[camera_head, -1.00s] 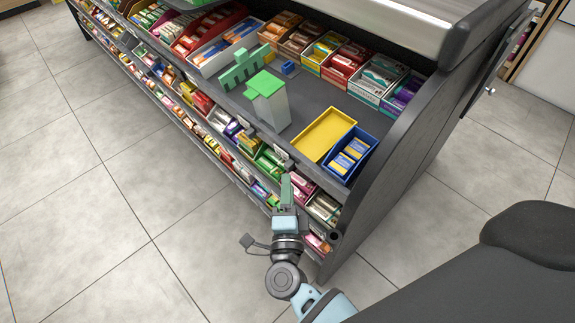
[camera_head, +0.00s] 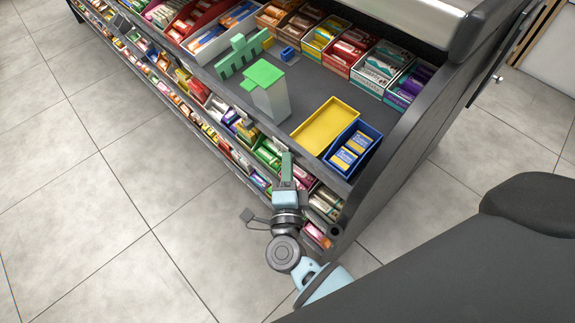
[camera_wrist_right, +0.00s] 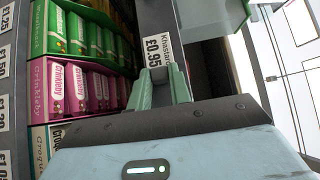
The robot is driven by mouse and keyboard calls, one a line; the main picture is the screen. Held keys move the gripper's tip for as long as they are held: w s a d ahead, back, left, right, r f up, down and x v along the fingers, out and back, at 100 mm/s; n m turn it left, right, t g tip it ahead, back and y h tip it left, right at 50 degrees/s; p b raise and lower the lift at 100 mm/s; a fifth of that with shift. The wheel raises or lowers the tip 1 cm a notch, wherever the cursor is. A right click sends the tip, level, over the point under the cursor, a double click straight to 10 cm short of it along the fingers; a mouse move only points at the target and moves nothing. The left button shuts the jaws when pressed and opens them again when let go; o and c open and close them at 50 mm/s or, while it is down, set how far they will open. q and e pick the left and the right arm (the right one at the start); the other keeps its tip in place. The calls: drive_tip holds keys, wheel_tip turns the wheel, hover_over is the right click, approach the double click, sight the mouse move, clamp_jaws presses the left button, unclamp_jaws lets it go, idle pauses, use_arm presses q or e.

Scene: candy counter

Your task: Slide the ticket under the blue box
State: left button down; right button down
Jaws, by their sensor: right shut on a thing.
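The ticket (camera_wrist_right: 157,50) is a white price label reading "Knastar £0.95". In the right wrist view it stands upright at the tips of my right gripper (camera_wrist_right: 160,90), which is shut on it. In the head view my right gripper (camera_head: 287,167) has green fingers and is at the shelf's front edge, below and left of the blue box (camera_head: 374,150). The ticket cannot be made out there. The blue box is an open tray with blue-and-yellow packs, at the right end of the upper shelf. My left gripper is out of view.
A yellow tray (camera_head: 325,124) stands against the blue box's left side. A white block with a green top (camera_head: 264,73) and a green toothed piece (camera_head: 243,57) stand further left. Sweet boxes line the lower tiers. A dark side panel (camera_head: 405,145) closes the right end.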

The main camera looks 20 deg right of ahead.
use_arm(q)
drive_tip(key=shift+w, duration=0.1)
use_arm(e)
drive_tip(key=shift+s, duration=0.1)
